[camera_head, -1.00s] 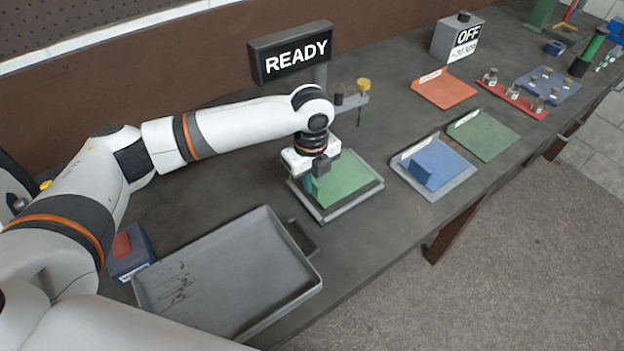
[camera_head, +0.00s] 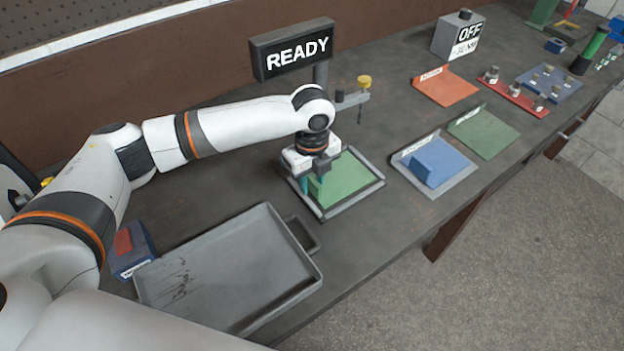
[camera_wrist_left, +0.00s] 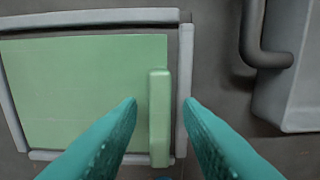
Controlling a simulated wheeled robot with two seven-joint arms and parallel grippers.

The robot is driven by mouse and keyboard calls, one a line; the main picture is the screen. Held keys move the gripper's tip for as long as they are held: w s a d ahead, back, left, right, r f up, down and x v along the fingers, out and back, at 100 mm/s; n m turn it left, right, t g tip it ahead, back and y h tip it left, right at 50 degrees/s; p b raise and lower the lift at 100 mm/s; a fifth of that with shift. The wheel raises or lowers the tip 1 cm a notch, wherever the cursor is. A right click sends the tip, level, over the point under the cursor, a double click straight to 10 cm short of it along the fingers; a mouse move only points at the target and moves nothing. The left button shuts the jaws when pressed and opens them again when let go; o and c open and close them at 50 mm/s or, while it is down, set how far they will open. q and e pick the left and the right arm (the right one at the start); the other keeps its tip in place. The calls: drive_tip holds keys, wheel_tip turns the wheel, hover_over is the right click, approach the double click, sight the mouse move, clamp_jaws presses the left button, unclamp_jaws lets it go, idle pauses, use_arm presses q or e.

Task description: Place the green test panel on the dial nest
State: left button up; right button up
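My left gripper (camera_head: 314,186) is low over the panel's left part. In the left wrist view its teal fingertips (camera_wrist_left: 161,102) are on either side of the bar, with visible gaps, so it is open. The bar is mostly hidden in the head view. My right gripper is not seen.
A grey tray (camera_head: 215,318) stands in front left of the nest, close to it. The READY sign (camera_head: 296,52) and dial arm (camera_head: 352,99) rise behind it.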

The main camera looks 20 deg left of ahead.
use_arm(q)
wheel_tip(320, 180, up, 12)
drive_tip(key=b, duration=0.1)
drive_tip(key=shift+f+b, duration=0.2)
drive_tip(key=shift+b, duration=0.1)
idle(0.3)
